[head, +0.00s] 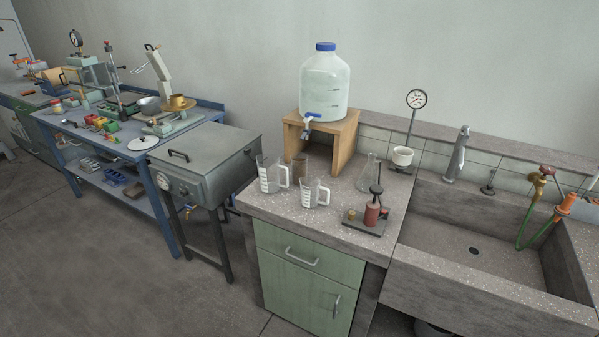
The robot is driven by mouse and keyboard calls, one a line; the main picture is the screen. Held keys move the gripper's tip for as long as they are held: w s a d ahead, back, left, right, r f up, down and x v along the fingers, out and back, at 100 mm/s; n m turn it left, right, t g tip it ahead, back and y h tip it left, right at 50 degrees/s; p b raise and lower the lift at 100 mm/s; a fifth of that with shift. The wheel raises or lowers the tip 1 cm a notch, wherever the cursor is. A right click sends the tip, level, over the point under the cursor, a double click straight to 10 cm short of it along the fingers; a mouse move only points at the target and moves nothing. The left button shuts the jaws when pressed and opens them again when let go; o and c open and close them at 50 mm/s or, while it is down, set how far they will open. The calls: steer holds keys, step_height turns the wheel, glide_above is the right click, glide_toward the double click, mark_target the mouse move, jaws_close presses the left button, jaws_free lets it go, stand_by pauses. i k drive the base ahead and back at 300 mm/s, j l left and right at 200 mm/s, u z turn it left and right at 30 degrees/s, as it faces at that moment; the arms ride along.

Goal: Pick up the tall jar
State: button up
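On the concrete bench (270,202), a brownish see-through cylinder (300,168), perhaps the tall jar, stands upright at the front left of a wooden stand. Two clear measuring jugs with white markings and handles are near it: one jug (269,176) to its left, the other jug (314,193) in front and to its right. The jugs partly crowd its front. A large clear container (325,88) with a blue cap and a tap sits on the wooden stand (345,140). I cannot tell for sure which is called the tall jar. My gripper is not in view.
A conical flask (367,172), a small red device on a plate (371,214) and a dial gauge with a white cup (402,157) stand to the right. A sink (460,225) adjoins the bench. A grey metal box (206,158) stands left. The floor in front is clear.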

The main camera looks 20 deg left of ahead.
mark_target(298, 160)
steer(key=i+j, duration=0.15)
steer(key=j, duration=0.4)
steer(key=i+j+z, duration=0.1)
steer(key=j, duration=0.5)
steer(key=i+j, duration=0.2)
steer(key=j, duration=0.35)
steer(key=i+j, duration=0.1)
steer(key=j, duration=0.5)
steer(key=i+j+z, duration=0.1)
steer(key=j, duration=0.45)
steer(key=i+j, duration=0.15)
steer(key=j, duration=0.45)
steer(key=i+j, duration=0.1)
steer(key=j, duration=0.45)
steer(key=i+j+z, duration=0.1)
steer(key=j, duration=0.5)
